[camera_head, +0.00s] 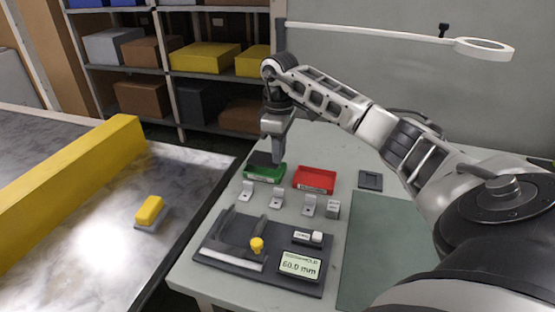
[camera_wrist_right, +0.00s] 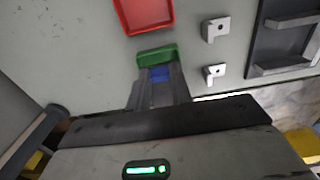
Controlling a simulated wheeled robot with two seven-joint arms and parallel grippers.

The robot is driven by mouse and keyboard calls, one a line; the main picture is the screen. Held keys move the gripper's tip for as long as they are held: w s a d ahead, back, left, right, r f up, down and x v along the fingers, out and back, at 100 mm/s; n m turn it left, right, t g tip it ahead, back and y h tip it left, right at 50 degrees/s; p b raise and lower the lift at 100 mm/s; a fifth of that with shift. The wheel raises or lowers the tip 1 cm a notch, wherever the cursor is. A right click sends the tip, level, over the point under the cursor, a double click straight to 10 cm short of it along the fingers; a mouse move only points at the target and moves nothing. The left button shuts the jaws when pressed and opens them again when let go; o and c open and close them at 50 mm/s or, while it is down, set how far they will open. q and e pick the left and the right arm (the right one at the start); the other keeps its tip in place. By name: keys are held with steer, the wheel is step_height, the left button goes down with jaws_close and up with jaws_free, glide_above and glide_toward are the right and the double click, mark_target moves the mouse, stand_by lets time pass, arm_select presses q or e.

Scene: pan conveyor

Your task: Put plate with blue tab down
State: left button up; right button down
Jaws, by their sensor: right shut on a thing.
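My right gripper (camera_head: 274,158) points down over the green tray (camera_head: 264,175) at the back left of the workbench. In the right wrist view its fingers (camera_wrist_right: 160,82) are shut on a small blue piece (camera_wrist_right: 159,73), the blue tab of the plate. The rest of the plate is hidden by the fingers and the green tray (camera_wrist_right: 157,53). I cannot tell whether the plate touches the tray. The red tray (camera_head: 316,179) stands to the right of the green one. My left gripper is not in view.
Several metal brackets (camera_head: 277,198) stand in a row in front of the trays. A dark gauge fixture with a display (camera_head: 300,265) lies nearer. A conveyor (camera_head: 95,235) with a yellow-topped block (camera_head: 149,211) is at the left. The green mat (camera_head: 385,235) is clear.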

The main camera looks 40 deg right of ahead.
mark_target(265, 155)
steer(key=shift+w+f, duration=0.4)
steer(key=shift+f, duration=0.15)
step_height(265, 155, down, 3)
steer(key=shift+r, duration=0.1)
steer(key=c, duration=1.5)
jaws_free()
steer(key=shift+c, duration=0.2)
